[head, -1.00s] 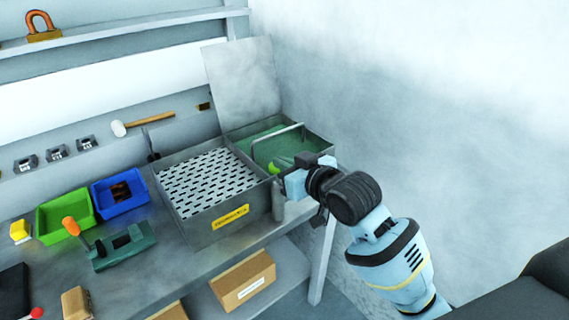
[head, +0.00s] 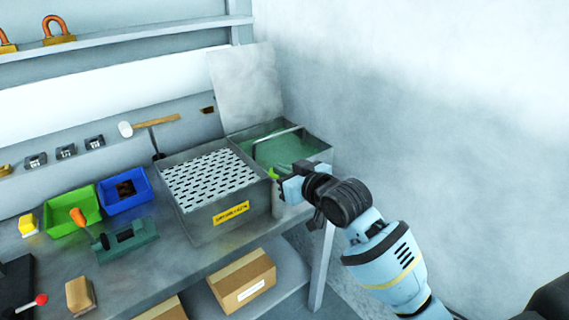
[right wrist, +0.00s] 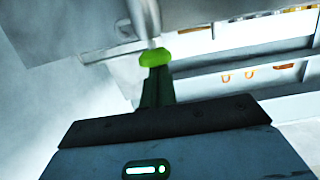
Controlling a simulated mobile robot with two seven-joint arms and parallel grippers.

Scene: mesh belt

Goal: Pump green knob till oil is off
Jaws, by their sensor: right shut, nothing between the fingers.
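The green knob (head: 273,173) shows small at the near right of the metal tank, partly hidden by my right gripper (head: 280,184). In the right wrist view the green knob (right wrist: 154,57) sits on a pale rod, just beyond the tip of my dark gripper fingers (right wrist: 157,85). The fingers are shut with nothing between them. I cannot tell whether they touch the knob. The tank has a slotted mesh tray (head: 210,175) on the left and a compartment with green liquid (head: 285,147) on the right. My left gripper is not in view.
A green bin (head: 72,212), a blue bin (head: 125,190) and a dark green fixture with an orange handle (head: 127,241) stand left of the tank. A raised lid panel (head: 245,85) stands behind it. Cardboard boxes (head: 243,281) lie on the shelf below.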

